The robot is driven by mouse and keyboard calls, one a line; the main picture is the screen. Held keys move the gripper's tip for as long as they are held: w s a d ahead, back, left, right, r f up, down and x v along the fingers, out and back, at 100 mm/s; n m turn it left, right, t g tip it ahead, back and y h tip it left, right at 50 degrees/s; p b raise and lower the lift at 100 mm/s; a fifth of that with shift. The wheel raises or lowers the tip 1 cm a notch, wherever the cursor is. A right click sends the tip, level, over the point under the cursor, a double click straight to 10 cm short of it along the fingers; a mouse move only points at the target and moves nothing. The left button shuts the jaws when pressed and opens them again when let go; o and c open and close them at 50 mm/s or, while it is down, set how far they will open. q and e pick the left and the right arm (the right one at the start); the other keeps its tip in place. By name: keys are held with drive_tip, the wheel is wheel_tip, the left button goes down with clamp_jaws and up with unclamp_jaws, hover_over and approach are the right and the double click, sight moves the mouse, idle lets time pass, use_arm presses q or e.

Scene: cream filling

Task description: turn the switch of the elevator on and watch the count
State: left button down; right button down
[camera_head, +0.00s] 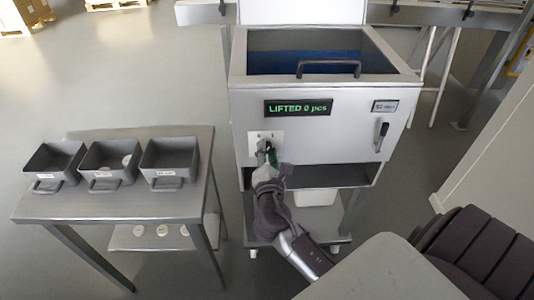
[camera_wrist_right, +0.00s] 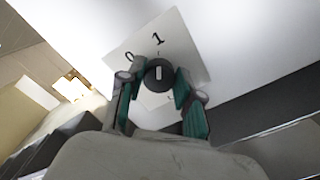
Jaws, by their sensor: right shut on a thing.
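The elevator (camera_head: 305,125) is a light grey machine with a blue-lined hopper on top. Its green display (camera_head: 299,107) reads "LIFTED 0 pcs". My right gripper (camera_head: 265,155) is at the switch plate on the left of its front and hides most of the switch in the head view. In the right wrist view my right gripper (camera_wrist_right: 158,88) has its two fingers around the round black switch knob (camera_wrist_right: 158,75). The white plate (camera_wrist_right: 185,50) behind it carries the marks 0 and 1. The knob's pale mark lies roughly upright between them. My left gripper is not in view.
A metal table (camera_head: 120,203) stands to the left with three dark handled bins, one of them (camera_head: 171,160) nearest the elevator. A black lever (camera_head: 381,134) is on the right of the elevator's front. Open floor lies behind the table.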

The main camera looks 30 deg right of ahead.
drive_tip(key=shift+f, duration=0.1)
idle(0.3)
drive_tip(key=c, duration=0.8)
unclamp_jaws()
drive_tip(key=shift+o, duration=0.2)
drive_tip(key=v, duration=1.2)
drive_tip(key=shift+s+d, duration=0.1)
